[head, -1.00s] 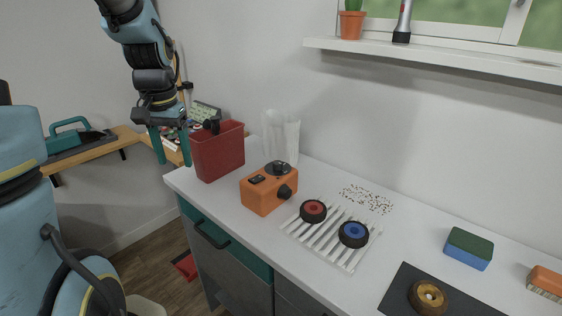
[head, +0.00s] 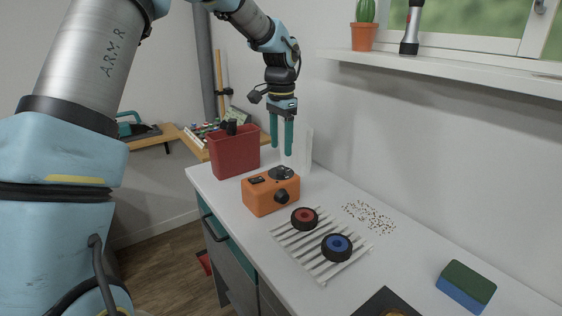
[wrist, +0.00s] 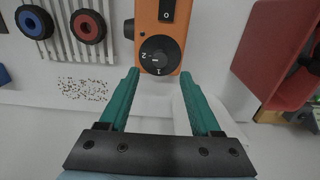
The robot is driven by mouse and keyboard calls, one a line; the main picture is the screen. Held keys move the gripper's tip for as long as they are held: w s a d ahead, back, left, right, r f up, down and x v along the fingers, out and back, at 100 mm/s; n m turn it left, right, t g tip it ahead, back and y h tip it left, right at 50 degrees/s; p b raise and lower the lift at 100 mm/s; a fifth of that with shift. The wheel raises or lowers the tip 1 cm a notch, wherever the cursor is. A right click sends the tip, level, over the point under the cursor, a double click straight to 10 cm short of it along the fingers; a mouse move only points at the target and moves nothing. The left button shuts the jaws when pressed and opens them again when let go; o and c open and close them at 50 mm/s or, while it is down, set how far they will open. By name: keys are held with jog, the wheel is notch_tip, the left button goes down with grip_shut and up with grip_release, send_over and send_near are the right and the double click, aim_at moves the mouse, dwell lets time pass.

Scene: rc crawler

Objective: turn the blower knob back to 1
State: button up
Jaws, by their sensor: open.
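The orange blower box (head: 268,193) stands on the white counter, left of the slatted rack. Its round black knob (head: 281,173) is on top and also shows in the wrist view (wrist: 160,55), with the figures 1 and 2 and a small white mark. I cannot tell which figure the mark points to. A rocker switch (wrist: 167,10) is beside the knob. My gripper (head: 281,150) is open and empty, pointing down above the box. In the wrist view its fingertips (wrist: 159,72) are either side of the knob's near edge, apart from it.
A red bin (head: 235,152) stands close left of the blower. A clear, whitish upright thing (head: 304,150) is behind it. The white rack (head: 310,262) holds red and blue wheels. Small bits (head: 369,216) lie near the wall. A sponge (head: 466,287) is at the right.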

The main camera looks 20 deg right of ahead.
aim_at(281, 167)
notch_tip(281, 167, down, 6)
jog(key=shift+f+p, duration=0.25)
jog(key=shift+p, duration=0.4)
grip_shut()
